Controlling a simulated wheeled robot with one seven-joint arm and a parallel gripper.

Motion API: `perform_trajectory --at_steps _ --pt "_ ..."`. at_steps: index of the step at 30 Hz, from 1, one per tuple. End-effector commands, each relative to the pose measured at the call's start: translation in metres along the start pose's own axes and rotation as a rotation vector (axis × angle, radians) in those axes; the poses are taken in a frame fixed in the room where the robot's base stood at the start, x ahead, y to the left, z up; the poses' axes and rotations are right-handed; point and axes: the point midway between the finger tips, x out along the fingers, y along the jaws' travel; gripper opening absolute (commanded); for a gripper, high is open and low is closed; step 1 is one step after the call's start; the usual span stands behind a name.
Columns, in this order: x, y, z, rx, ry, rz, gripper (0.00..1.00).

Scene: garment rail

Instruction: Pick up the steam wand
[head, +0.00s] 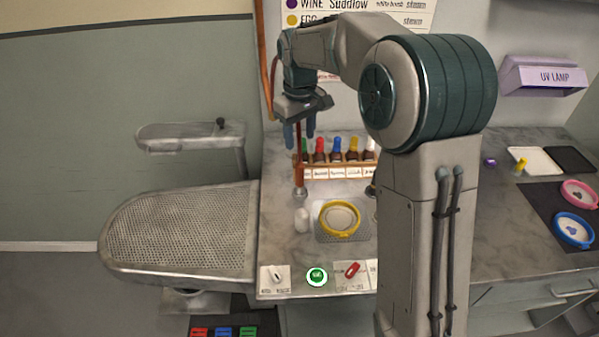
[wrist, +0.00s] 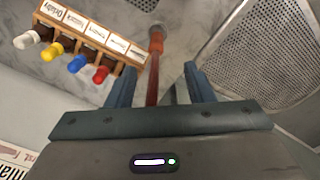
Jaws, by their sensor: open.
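The steam wand (head: 299,172) is a thin reddish-brown upright rod with a pale metal lower end, standing near the left side of the marble counter. My gripper (head: 300,136) points down at its upper part, with one blue-green finger on each side. In the wrist view, the steam wand (wrist: 153,72) runs between the spread fingers of my gripper (wrist: 160,82), closer to the left finger. The jaws are open, with a gap to the right finger. Contact with the left finger cannot be told. The wand's top is hidden by the gripper.
A wooden rack (head: 338,172) of bottles with coloured caps stands just right of the wand. A perforated ironing board (head: 185,232) is left. A UV lamp (head: 541,77) hangs at right.

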Motion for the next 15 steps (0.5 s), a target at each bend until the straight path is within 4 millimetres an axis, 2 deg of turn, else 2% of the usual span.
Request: perform_trajectory --at_steps 1,5,15 --pt "0.001 0.001 -0.007 -0.013 -0.004 -0.005 0.48" --pt "0.008 0.001 -0.015 -0.032 -0.009 -0.012 0.48" --pt "0.069 0.000 -0.014 -0.034 -0.012 -0.013 0.48"
